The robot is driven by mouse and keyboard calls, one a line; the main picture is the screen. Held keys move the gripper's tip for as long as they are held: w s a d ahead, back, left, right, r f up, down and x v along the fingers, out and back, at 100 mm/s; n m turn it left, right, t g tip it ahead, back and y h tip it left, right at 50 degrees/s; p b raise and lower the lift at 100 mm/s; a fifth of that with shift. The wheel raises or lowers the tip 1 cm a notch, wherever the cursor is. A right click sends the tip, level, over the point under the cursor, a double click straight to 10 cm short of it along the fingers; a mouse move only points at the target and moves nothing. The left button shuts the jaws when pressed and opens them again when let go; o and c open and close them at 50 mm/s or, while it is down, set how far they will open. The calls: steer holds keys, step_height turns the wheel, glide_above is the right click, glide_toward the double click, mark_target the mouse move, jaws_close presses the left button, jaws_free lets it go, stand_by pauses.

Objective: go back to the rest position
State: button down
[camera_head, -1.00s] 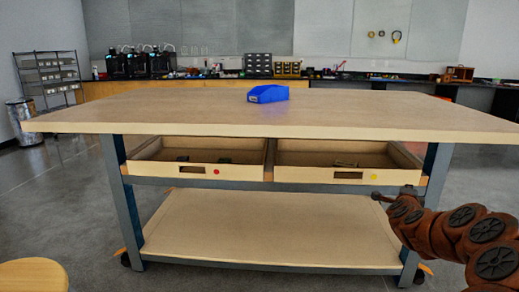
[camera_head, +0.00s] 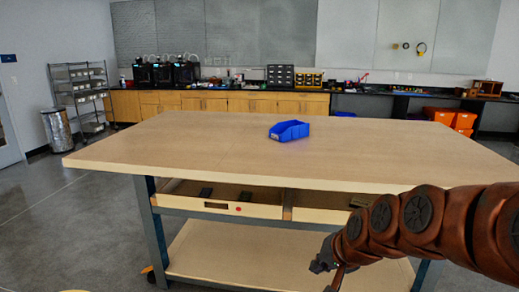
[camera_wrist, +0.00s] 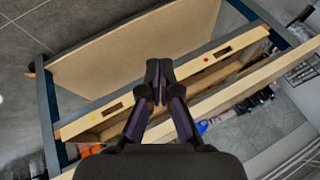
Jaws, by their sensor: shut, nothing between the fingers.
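My arm reaches in from the right of the head view, with my gripper (camera_head: 330,268) low in front of the workbench's right part. In the wrist view my gripper (camera_wrist: 158,72) has its two dark fingers together, shut and empty. The wooden workbench (camera_head: 200,150) stands ahead, with two open drawers under its top. The left drawer (camera_head: 215,204) has a red dot and holds some dark items. The right drawer (camera_head: 310,213) is partly hidden by my arm. The wrist view shows the drawers and the lower shelf (camera_wrist: 130,45) at a tilt.
A blue bin (camera_head: 289,131) sits on the workbench top, which is otherwise clear. A wire shelf (camera_head: 80,95) and a metal trash can (camera_head: 58,130) stand at the left. Back counters carry printers (camera_head: 160,72). Orange crates (camera_head: 452,118) are at the back right. Floor on the left is free.

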steer(key=s+d+r+n+g+h+p, duration=0.1)
steer(key=s+r+g+p, duration=0.1)
steer(key=s, duration=0.7)
steer(key=s+d+r+n+g+h+p, duration=0.1)
steer(key=s+d+r+g+p, duration=0.1)
steer(key=s, duration=0.8)
steer(key=s+d+r+n+g+h+p, duration=0.1)
steer(key=s+p, duration=0.4)
steer(key=s, duration=0.5)
steer(key=r+n+g, duration=0.1)
steer(key=g, duration=0.1)
steer(key=shift+s+d+r+g, duration=0.15)
steer(key=shift+d+r+g, duration=0.15)
steer(key=shift+g, duration=0.1)
steer(key=shift+a, duration=0.1)
